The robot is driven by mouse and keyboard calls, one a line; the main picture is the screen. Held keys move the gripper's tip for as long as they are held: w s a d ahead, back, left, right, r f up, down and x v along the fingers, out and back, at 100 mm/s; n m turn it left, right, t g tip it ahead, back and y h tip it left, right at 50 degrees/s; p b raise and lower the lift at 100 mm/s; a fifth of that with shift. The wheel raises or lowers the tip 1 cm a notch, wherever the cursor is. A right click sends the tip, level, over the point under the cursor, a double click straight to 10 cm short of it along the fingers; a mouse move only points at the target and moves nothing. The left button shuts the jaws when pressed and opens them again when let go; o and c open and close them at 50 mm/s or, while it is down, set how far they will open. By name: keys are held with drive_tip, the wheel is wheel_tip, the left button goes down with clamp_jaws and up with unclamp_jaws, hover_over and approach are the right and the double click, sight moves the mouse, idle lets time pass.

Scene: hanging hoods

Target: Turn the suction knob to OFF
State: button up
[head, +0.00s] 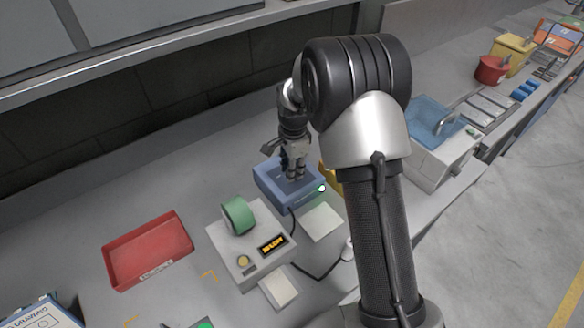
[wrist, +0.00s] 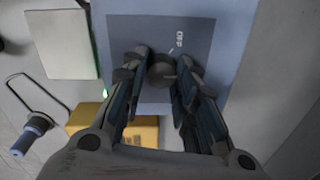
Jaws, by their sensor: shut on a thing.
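The suction unit is a blue box (head: 268,188) on the bench in the head view. A green lamp (head: 322,188) glows at its front right corner. My gripper (head: 293,177) points down over its top, and the knob is hidden there. In the wrist view, the round dark grey suction knob (wrist: 160,70) sits on a dark panel (wrist: 130,28) between the fingertips of my gripper (wrist: 160,75), which is shut on it. A sideways white OFF label (wrist: 180,40) and a short tick show beyond the knob. The knob's pointer is not clear.
A white card (head: 320,221) and a grey device with a green roll (head: 238,215) stand in front and left. A red tray (head: 148,250) lies further left. A yellow block (wrist: 125,130) is close beside the unit. A blue-lidded white container (head: 437,120) is to the right.

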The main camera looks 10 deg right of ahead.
drive_tip(key=n+p, duration=0.2)
drive_tip(key=n, duration=0.4)
drive_tip(key=n+p, duration=0.1)
drive_tip(key=n, duration=0.4)
drive_tip(key=shift+w+n, duration=0.15)
drive_tip(key=shift+n, duration=0.25)
drive_tip(key=shift+p, duration=0.3)
drive_tip(key=o, duration=1)
drive_tip(key=shift+o, duration=0.2)
wheel_tip(320, 180, up, 12)
drive_tip(key=shift+d, duration=0.3)
